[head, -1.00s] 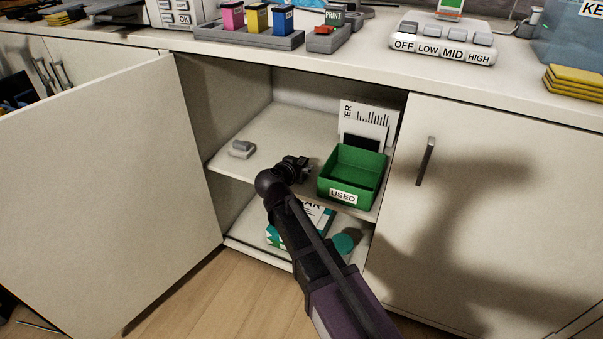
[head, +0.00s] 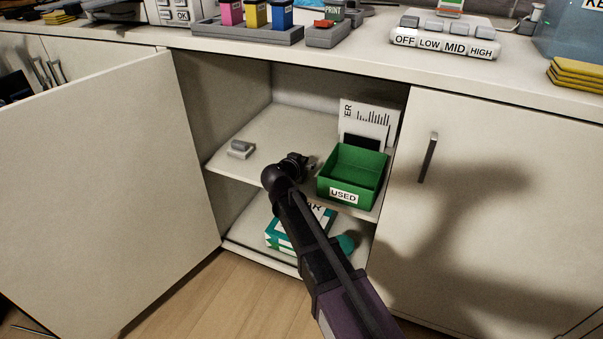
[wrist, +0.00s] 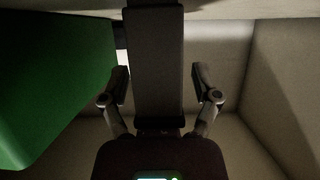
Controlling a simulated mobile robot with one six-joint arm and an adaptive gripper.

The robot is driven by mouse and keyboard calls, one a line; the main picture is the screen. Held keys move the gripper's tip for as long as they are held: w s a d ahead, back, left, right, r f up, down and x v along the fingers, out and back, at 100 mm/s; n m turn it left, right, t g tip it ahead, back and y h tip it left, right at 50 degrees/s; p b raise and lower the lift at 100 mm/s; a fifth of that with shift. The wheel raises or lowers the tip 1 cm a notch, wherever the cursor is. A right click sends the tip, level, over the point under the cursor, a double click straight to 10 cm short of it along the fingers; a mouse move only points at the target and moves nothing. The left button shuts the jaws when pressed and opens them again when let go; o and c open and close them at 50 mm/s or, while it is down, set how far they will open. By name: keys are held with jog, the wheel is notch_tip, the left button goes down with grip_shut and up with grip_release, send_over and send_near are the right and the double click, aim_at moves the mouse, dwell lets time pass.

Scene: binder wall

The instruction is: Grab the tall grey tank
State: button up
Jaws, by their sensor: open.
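A tall grey block-like thing, which looks like the tall grey tank (wrist: 155,60), runs up the middle of the wrist view. My gripper (wrist: 160,82) is open, with one finger on each side of it. I cannot tell whether either finger touches it. In the head view, my gripper (head: 306,164) is inside the open cabinet, over the upper shelf and just left of the green bin. The tank cannot be made out there; my arm and gripper may hide it.
The green bin (head: 346,194) marked USED stands close beside my gripper; its wall (wrist: 50,70) fills the left of the wrist view. A small grey object (head: 240,149) lies left on the shelf. A white card (head: 370,122) stands behind the bin. The cabinet door (head: 105,200) is open at left.

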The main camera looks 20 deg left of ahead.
aim_at(303, 158)
dwell(0.5)
grip_shut()
jog(key=shift+r, duration=0.25)
notch_tip(303, 158, up, 2)
jog(key=p, duration=0.2)
jog(key=shift+p, duration=0.35)
jog(key=shift+r+p, duration=0.8)
jog(key=shift+r, duration=0.1)
jog(key=s+d, duration=0.3)
jog(key=s, duration=0.4)
jog(key=s+d, duration=0.4)
jog(key=s, duration=0.3)
jog(key=shift+d+r+p, duration=0.3)
jog(key=shift+r+p, duration=0.05)
jog(key=shift+p, duration=0.05)
